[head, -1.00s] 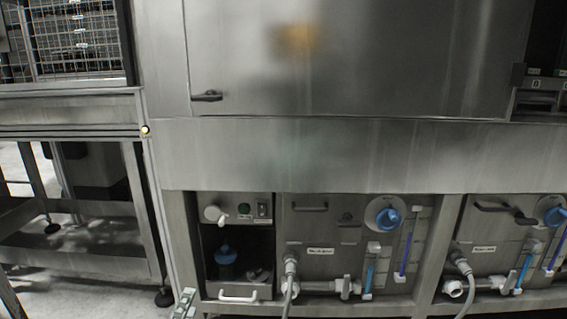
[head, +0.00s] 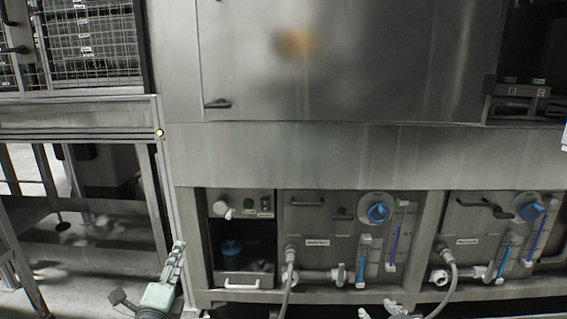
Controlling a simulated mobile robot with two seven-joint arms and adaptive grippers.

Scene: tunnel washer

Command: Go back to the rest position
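My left gripper (head: 158,290) shows at the bottom left, in front of the washer's left leg. A pale ridged part points up and a dark pad sticks out to the left. I see nothing held there, but whether its fingers are open or shut is unclear. Only the tip of my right gripper (head: 393,311) shows at the bottom edge, right of the middle; the rest is cut off by the frame. Both appear in front of the washer's lower frame and apart from its controls.
The steel washer door (head: 345,60) with a dark handle (head: 217,104) fills the upper middle. Below are dosing panels with blue knobs (head: 379,213), pipes and a grey hose (head: 450,290). A wire cage (head: 90,45) stands at left, with floor (head: 80,275) beneath its frame.

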